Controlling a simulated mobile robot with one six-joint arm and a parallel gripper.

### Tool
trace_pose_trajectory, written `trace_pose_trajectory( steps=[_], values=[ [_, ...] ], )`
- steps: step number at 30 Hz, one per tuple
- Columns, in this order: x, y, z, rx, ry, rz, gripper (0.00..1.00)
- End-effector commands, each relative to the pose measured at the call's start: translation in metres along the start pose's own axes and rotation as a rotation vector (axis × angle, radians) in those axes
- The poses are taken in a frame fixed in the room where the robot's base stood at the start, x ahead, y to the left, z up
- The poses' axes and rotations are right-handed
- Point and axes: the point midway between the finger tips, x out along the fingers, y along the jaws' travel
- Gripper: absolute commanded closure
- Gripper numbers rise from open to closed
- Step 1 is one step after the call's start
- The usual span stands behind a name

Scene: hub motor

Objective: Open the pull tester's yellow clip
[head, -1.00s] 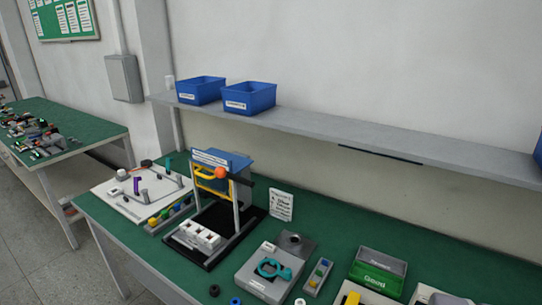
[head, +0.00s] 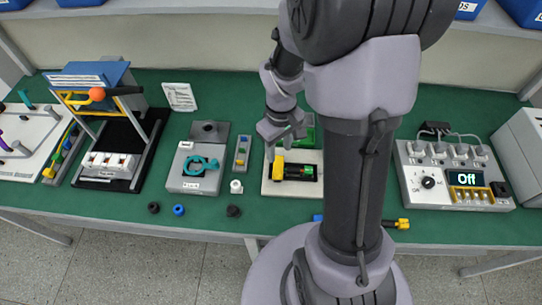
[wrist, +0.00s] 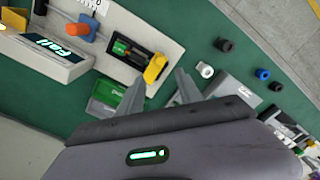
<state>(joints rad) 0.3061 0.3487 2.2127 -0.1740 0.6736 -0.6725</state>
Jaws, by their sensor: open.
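A yellow block, which looks like the yellow clip (head: 279,165), stands at the left end of a dark slot on a pale base (head: 268,188). In the wrist view the clip (wrist: 154,67) is by the slot, which holds a green piece (wrist: 121,47). The same pale unit bears an orange knob (wrist: 80,28) and a screen (wrist: 58,52) reading "Fail". My arm hides much of this area in the head view. I cannot tell whether the clip is open. My gripper (wrist: 160,82) is open and empty, its fingertips appearing just short of the clip; it also shows above the base (head: 281,135).
A green box (wrist: 103,98) lies behind the base. A white ring (head: 236,186) and dark and blue rings (head: 178,210) sit to the left. A grey fixture with a teal part (head: 200,165) stands farther left. A control box (head: 455,178) reading "Off" is at right.

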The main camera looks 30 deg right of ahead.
Motion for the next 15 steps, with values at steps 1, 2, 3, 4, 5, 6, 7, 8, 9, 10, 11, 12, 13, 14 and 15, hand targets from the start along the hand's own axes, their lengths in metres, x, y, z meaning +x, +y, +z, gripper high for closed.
trace_pose_trajectory(
  steps=[1,2,3,4,5,6,7,8,9,10,11,12,13,14,15],
  values=[
    [0.019,-0.001,0.001,0.0,-0.003,-0.002,0.58],
    [0.027,-0.001,0.001,0.0,-0.005,-0.003,0.58],
    [0.037,-0.001,0.001,0.001,-0.004,-0.002,0.58],
    [0.046,-0.001,0.001,0.001,-0.004,-0.002,0.58],
    [0.053,-0.001,0.001,0.001,-0.004,-0.002,0.58],
    [0.064,-0.001,0.001,0.001,-0.003,-0.002,0.58],
    [0.071,-0.001,0.001,0.001,-0.003,-0.002,0.58],
    [0.078,-0.001,0.001,0.001,-0.002,-0.002,0.58],
    [0.086,-0.001,0.001,0.001,-0.003,-0.001,0.58],
    [0.091,-0.001,0.001,0.001,-0.002,-0.001,0.58],
    [0.097,-0.001,0.001,0.002,-0.002,-0.001,0.58],
    [0.102,-0.001,0.0,0.001,-0.001,-0.001,0.58],
    [0.106,-0.001,0.0,0.002,-0.001,-0.001,0.58],
    [0.109,-0.001,0.0,0.002,-0.001,-0.001,0.58],
    [0.112,-0.001,0.0,0.002,0.0,-0.001,0.58]
  ],
)
